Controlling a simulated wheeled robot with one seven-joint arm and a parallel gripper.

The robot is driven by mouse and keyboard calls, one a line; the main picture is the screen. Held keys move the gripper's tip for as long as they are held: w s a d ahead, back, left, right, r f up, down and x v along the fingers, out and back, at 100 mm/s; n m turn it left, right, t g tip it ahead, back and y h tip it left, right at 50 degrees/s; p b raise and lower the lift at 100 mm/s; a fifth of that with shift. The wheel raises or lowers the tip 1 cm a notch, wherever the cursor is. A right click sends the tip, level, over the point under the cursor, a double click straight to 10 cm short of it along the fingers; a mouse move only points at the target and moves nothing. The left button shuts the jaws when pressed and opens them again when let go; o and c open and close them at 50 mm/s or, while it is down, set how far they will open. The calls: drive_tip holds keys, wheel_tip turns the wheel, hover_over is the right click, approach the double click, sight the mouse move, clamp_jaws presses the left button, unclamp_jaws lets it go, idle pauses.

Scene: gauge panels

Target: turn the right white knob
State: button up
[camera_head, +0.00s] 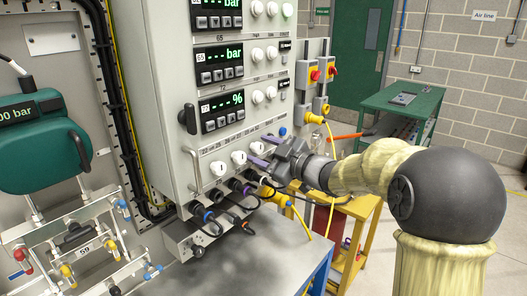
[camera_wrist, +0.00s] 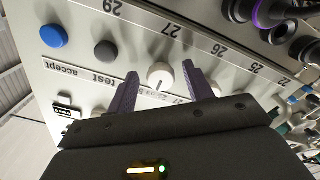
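The right white knob (camera_head: 257,148) is the rightmost of a row of three on the lower front of the grey gauge panel. It also shows in the wrist view (camera_wrist: 160,75) as a round white knob with a dark line on it. My gripper (camera_head: 262,151) is at this knob, with its purple fingers pointing at the panel. In the wrist view my gripper (camera_wrist: 160,72) is open, with one finger on each side of the knob and gaps visible. The middle white knob (camera_head: 238,157) and left white knob (camera_head: 217,168) are to the left.
A blue button (camera_wrist: 53,36) and a black button (camera_wrist: 105,52) sit beside the knob. Cable connectors (camera_head: 235,184) stick out below the knob row. A metal handle (camera_head: 193,170) is at left. A grey-topped table (camera_head: 255,250) stands below.

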drive_tip(key=b+v, duration=0.3)
drive_tip(key=v, duration=1.4)
drive_tip(key=shift+s+d+b, duration=0.2)
drive_tip(key=shift+b, duration=0.2)
drive_tip(key=shift+f, duration=0.1)
